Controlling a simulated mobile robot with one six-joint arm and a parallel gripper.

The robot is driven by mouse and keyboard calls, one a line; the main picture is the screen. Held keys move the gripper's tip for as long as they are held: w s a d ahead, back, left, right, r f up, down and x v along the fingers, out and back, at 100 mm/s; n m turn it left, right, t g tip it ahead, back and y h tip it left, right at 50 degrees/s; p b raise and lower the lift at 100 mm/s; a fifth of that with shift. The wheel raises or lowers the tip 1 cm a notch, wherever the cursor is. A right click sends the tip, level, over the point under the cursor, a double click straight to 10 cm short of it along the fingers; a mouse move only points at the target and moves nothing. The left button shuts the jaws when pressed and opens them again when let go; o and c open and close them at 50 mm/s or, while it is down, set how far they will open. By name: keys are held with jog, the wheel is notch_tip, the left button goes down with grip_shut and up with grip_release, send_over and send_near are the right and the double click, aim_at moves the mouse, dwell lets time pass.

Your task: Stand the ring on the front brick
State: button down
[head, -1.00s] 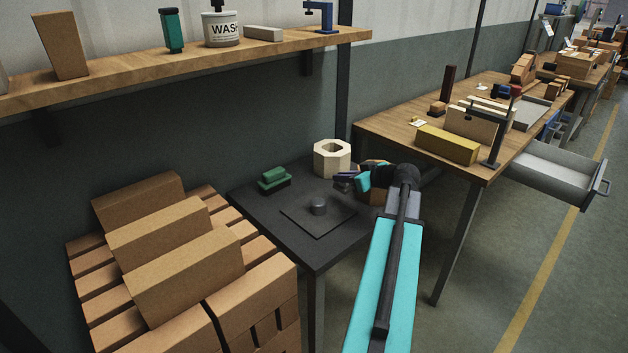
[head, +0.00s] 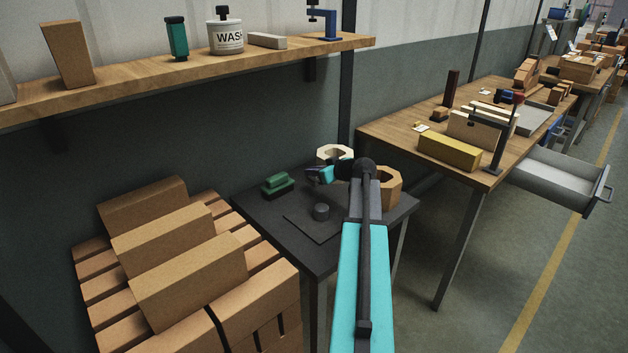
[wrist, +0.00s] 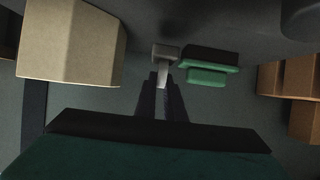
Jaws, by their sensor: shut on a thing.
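My gripper (wrist: 163,85) is shut on a small grey piece (wrist: 166,52), which looks T-shaped from this side; I cannot tell whether it is the ring. In the head view my gripper (head: 313,174) is above the dark table, just in front of a cream eight-sided ring (head: 335,152). In the wrist view this cream ring (wrist: 68,45) is left of the fingers, apart from them. A brown eight-sided ring (head: 389,188) is partly hidden behind my arm. The front brick (head: 188,278) lies nearest of three bricks on the stack at left.
The dark table (head: 300,258) carries a green block (head: 277,184) and a round knob (head: 321,211) on a square plate. A loaded wooden shelf (head: 195,68) runs above. A workbench (head: 390,130) stands at right. The front brick's top is clear.

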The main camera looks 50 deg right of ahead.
aim_at(314, 180)
jog(key=shift+f, duration=1.75)
jog(key=shift+f, duration=0.15)
jog(key=c, duration=1.8)
grip_release()
jog(key=shift+c, duration=0.2)
jog(key=shift+r, duration=0.2)
jog(key=v, duration=1.2)
jog(key=shift+o, duration=0.4)
